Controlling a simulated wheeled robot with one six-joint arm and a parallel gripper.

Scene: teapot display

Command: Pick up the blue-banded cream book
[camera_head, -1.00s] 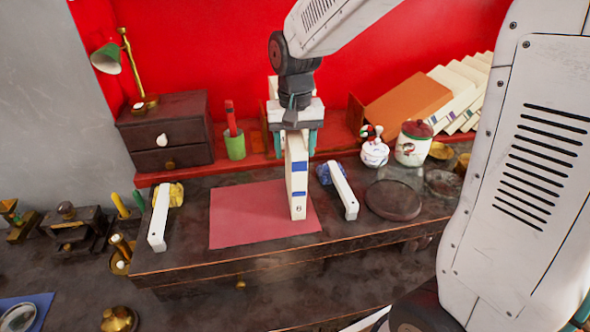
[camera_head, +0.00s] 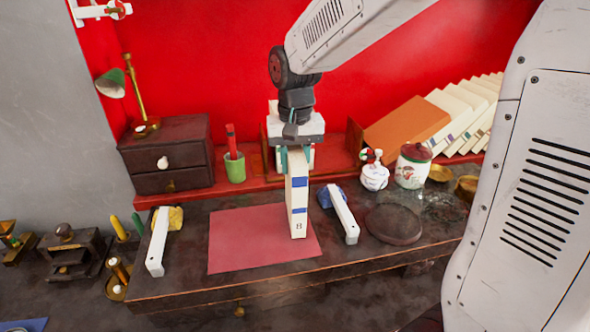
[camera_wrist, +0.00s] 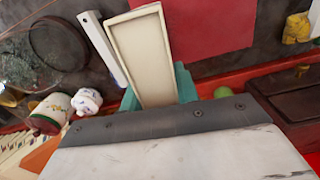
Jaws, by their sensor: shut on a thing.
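The blue-banded cream book (camera_head: 298,205) is upright in the head view, with its spine and blue bands facing me. My gripper (camera_head: 296,156) is shut on its upper part from above. In the wrist view the cream book (camera_wrist: 143,55) shows its pale page edge between the teal fingers of my gripper (camera_wrist: 158,88). The book is over the right part of a red mat (camera_head: 245,240). I cannot tell exactly how far its lower end is above the mat.
White bars lie left (camera_head: 158,242) and right (camera_head: 343,215) of the mat. A dark drawer box (camera_head: 167,155), green cup (camera_head: 235,168), white figurine (camera_head: 374,176), lidded jar (camera_head: 412,168) and leaning books (camera_head: 455,115) stand behind. The mat's left part is clear.

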